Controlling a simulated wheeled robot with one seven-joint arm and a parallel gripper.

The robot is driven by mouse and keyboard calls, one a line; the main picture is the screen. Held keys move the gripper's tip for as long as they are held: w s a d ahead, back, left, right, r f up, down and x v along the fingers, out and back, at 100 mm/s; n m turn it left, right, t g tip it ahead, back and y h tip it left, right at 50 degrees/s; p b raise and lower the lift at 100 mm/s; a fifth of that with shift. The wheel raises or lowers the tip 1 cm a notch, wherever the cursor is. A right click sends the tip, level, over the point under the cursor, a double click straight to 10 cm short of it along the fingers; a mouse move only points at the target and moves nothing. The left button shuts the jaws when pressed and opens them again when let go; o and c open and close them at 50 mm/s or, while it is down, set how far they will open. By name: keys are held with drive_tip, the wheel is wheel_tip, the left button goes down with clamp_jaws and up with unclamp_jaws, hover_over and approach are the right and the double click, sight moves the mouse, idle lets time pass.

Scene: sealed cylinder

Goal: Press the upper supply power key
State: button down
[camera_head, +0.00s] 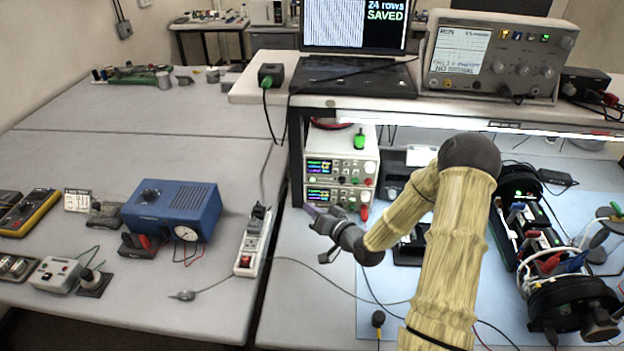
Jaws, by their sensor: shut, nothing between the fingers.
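Two white power supplies are stacked under the shelf, the upper supply (343,168) on top of the lower supply (325,195). Both have lit displays with green and coloured digits, and knobs and small keys on their fronts. The power key of the upper supply is too small to make out for certain. My gripper (311,212) is shut and empty, in front of the lower supply's front and below the upper supply. It covers part of the lower supply's front. I cannot tell whether it touches it.
A shelf with a laptop (352,77) and an oscilloscope (498,56) stands above the supplies. A power strip (253,241) and a blue box (172,208) lie to the left. Black devices with cables (540,240) stand at the right. Loose cables cross the front table.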

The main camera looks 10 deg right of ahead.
sight(313, 179)
drive_tip(key=w+d, duration=0.1)
drive_tip(key=w, duration=0.4)
drive_tip(key=w+d, duration=0.1)
drive_tip(key=w, duration=0.2)
drive_tip(key=shift+d, duration=0.35)
drive_tip(key=shift+w, duration=0.15)
idle(1.6)
drive_tip(key=shift+w+d, duration=0.1)
drive_tip(key=shift+w, duration=0.25)
drive_tip(key=shift+w+d, duration=0.1)
drive_tip(key=shift+w, duration=0.2)
idle(0.7)
drive_tip(key=shift+s, duration=0.15)
drive_tip(key=shift+s+a, duration=0.2)
drive_tip(key=shift+s, duration=0.4)
